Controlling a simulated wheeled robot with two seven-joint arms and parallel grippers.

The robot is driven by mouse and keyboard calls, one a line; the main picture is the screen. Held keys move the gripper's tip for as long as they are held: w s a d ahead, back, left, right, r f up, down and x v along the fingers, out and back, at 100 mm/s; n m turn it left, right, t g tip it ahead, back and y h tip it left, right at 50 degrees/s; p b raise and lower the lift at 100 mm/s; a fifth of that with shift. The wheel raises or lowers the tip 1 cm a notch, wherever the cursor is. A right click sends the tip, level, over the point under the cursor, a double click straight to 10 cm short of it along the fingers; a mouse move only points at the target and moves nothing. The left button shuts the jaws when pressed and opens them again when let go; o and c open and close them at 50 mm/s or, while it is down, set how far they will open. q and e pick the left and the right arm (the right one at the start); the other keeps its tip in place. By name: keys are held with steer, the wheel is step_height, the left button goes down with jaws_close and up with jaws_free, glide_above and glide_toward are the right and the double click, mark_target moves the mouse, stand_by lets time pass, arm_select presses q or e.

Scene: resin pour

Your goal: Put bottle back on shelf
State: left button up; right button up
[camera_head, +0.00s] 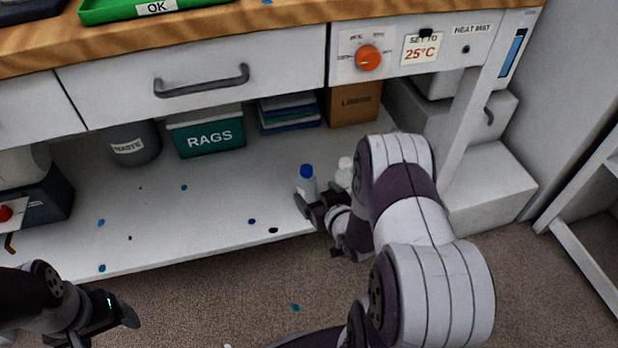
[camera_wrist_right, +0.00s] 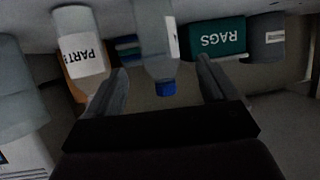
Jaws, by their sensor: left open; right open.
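A white bottle with a blue cap (camera_head: 307,184) stands upright on the lower shelf (camera_head: 200,225) under the bench. In the right wrist view, which is upside down, this blue-capped bottle (camera_wrist_right: 156,40) shows between the fingers of my right gripper (camera_wrist_right: 162,75), which are apart. In the head view my right gripper (camera_head: 318,212) is low beside the bottle, partly hidden by my forearm. A second white bottle with a white cap (camera_head: 345,172) stands to its right; its label begins "PART" in the wrist view (camera_wrist_right: 80,45). My left gripper (camera_head: 125,316) is open and empty, low at the left.
The shelf also holds a grey waste bin (camera_head: 133,144), a teal rags box (camera_head: 207,135), stacked folded items (camera_head: 289,113) and a cardboard box (camera_head: 353,102). The bench and its drawer (camera_head: 200,75) overhang the shelf. The shelf's left-middle is mostly clear, with small blue spots.

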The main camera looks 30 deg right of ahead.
steer(key=s+a+r+n+g+y+p, duration=0.1)
steer(key=s+a+r+g+p, duration=0.1)
steer(key=s+a+r+g, duration=1.1)
arm_select(q)
step_height(320, 180, up, 49)
steer(key=p, duration=4.5)
steer(key=shift+f, duration=0.2)
arm_select(e)
step_height(320, 180, up, 46)
steer(key=d, duration=0.1)
steer(key=shift+s+d+t, duration=0.2)
steer(key=shift+s+t, duration=0.2)
steer(key=shift+s, duration=0.05)
steer(key=shift+f, duration=0.1)
